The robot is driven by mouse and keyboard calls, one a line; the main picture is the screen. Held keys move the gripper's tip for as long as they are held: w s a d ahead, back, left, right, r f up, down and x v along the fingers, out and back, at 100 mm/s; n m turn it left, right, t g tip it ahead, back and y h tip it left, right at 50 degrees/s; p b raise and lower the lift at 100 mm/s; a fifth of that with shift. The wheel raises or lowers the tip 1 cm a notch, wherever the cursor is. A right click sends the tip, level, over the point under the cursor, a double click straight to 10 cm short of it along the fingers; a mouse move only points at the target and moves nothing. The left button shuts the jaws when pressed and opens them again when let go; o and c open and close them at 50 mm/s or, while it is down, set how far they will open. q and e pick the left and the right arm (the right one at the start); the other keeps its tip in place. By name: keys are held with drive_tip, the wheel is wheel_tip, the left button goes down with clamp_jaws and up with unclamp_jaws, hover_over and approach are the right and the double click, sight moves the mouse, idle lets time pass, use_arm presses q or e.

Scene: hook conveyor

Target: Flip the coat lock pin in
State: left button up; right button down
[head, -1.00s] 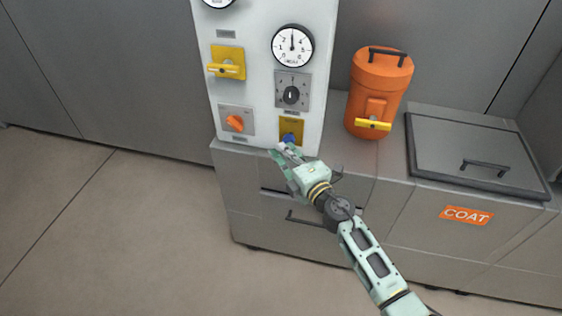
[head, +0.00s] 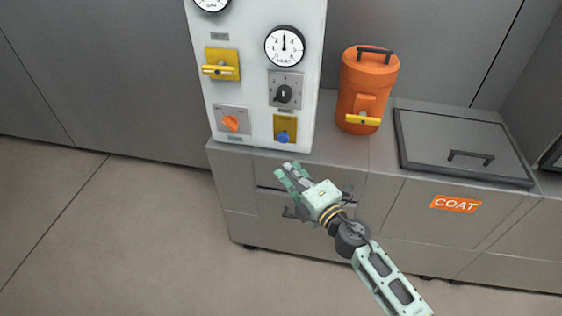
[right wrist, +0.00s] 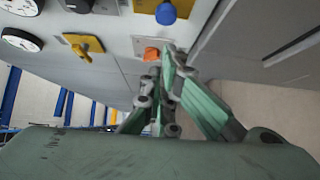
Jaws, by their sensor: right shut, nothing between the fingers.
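A blue knob (head: 283,137) sits at the lower part of a yellow plate (head: 288,123), at the lower right of the white control panel (head: 250,95). It also shows at the top of the right wrist view (right wrist: 166,13). I cannot read a label there, so I cannot tell for sure that it is the coat lock pin. My right gripper (head: 286,170) is shut and empty, below and apart from the knob, in front of the cabinet. In the right wrist view its fingers (right wrist: 169,58) are together. My left gripper is not in view.
The panel also has a yellow handle (head: 219,70), an orange knob (head: 231,123), a black selector (head: 283,94) and a gauge (head: 285,46). An orange canister (head: 368,80) and a lidded bin (head: 450,130) with a COAT label (head: 455,204) stand right. Floor in front is clear.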

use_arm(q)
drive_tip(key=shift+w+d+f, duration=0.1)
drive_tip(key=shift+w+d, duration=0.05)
use_arm(e)
drive_tip(key=shift+a+v, duration=0.2)
drive_tip(key=shift+v, duration=1.75)
drive_tip(key=shift+s+r, duration=0.15)
